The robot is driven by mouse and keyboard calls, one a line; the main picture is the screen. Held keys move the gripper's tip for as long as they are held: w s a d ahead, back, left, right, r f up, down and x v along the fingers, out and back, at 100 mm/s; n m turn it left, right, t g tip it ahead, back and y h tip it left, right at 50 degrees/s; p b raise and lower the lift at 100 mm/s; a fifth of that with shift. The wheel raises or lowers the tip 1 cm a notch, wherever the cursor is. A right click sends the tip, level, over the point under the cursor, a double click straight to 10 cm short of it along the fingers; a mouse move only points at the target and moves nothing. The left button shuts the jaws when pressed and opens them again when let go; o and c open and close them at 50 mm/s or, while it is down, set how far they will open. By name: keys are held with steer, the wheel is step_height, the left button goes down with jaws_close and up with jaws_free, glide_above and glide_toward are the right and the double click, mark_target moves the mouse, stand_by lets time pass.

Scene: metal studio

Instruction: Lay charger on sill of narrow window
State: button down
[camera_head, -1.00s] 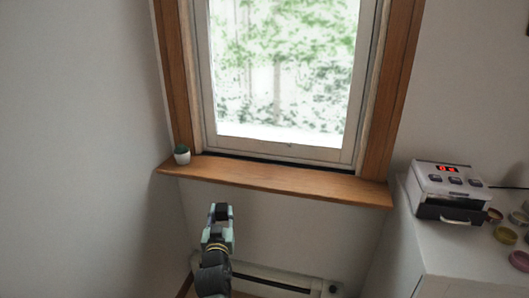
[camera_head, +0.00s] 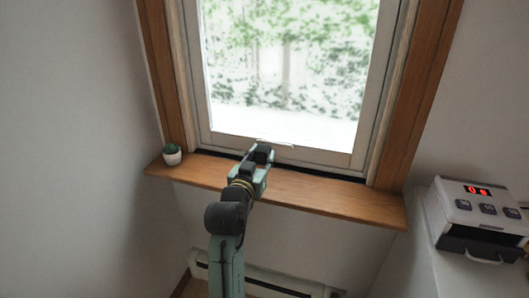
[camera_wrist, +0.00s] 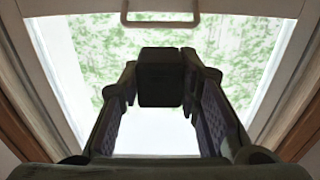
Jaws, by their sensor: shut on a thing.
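The charger is a small black block (camera_head: 262,153) between the fingers of my gripper (camera_head: 260,163). In the wrist view the charger (camera_wrist: 160,80) shows dark between the two fingertips of the gripper (camera_wrist: 163,95), against the bright window. The wooden sill (camera_head: 330,197) runs below the narrow window (camera_head: 285,70). In the head view my gripper and the charger overlap the sill's middle-left part and the bottom of the window frame. I cannot tell how high they are above the sill. My gripper hides part of the sill.
A small potted cactus (camera_head: 172,155) stands at the sill's left end. The sill's right part is bare. A white device with a red display (camera_head: 473,215) stands on a white cabinet at the right. A heater (camera_head: 265,280) is low on the wall under the sill.

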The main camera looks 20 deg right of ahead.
steer(key=shift+s+a+f+b, duration=0.1)
steer(key=shift+f+b, duration=0.45)
steer(key=shift+f, duration=0.15)
steer(key=shift+f+b, duration=2.85)
steer(key=shift+f, duration=1.1)
steer(key=c, duration=1.1)
jaws_free()
steer(key=v, duration=1.2)
